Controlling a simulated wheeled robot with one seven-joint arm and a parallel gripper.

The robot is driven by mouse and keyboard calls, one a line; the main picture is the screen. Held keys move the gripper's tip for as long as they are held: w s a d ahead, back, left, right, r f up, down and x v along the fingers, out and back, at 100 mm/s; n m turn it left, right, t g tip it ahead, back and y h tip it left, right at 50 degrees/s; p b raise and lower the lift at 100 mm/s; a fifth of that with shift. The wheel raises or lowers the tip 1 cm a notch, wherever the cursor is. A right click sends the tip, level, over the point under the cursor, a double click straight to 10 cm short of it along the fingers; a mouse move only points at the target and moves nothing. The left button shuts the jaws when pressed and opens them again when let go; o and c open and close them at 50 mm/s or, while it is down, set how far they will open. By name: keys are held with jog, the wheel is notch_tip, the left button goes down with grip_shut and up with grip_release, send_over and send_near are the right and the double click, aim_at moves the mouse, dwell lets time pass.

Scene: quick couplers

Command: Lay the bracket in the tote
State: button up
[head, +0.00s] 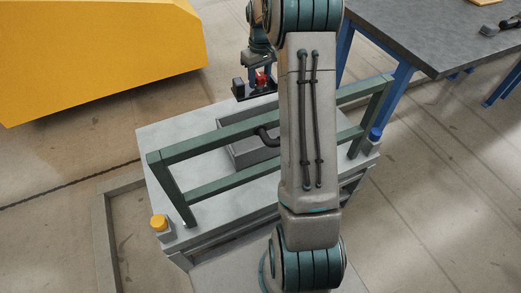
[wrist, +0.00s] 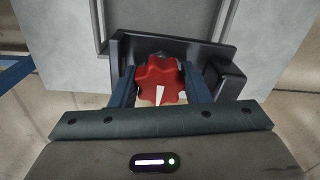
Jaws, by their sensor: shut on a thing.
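My gripper (head: 261,80) is shut on a red lobed knob (wrist: 160,78), with one blue finger on each side of it. The knob sits on a dark part with a flat plate and a raised block, which looks like the bracket (wrist: 226,76). In the head view the bracket (head: 239,87) hangs at the far edge of the cart top. The tote looks to be the grey shallow tray (head: 253,159) on the cart, nearer than my gripper. My arm hides its right part. In the wrist view a grey tray rim (wrist: 101,25) shows beyond the bracket.
A dark curved handle (head: 267,138) shows at the tray. A yellow block (head: 100,55) and grey-topped table (head: 430,35) flank the cart.

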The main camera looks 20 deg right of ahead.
jog(key=w+d+f+b, duration=0.4)
jog(key=d+f+b, duration=0.1)
jog(key=f, duration=0.6)
jog(key=b, duration=0.5)
send_over(253, 142)
jog(key=shift+n, duration=0.3)
notch_tip(253, 142, down, 7)
jog(key=shift+f, duration=0.1)
jog(key=shift+f+b, duration=0.55)
jog(key=shift+f, duration=1.4)
jog(key=shift+f, duration=0.15)
jog(key=o, duration=1.2)
notch_tip(253, 142, up, 12)
jog(key=p, duration=0.3)
jog(key=shift+p, duration=0.35)
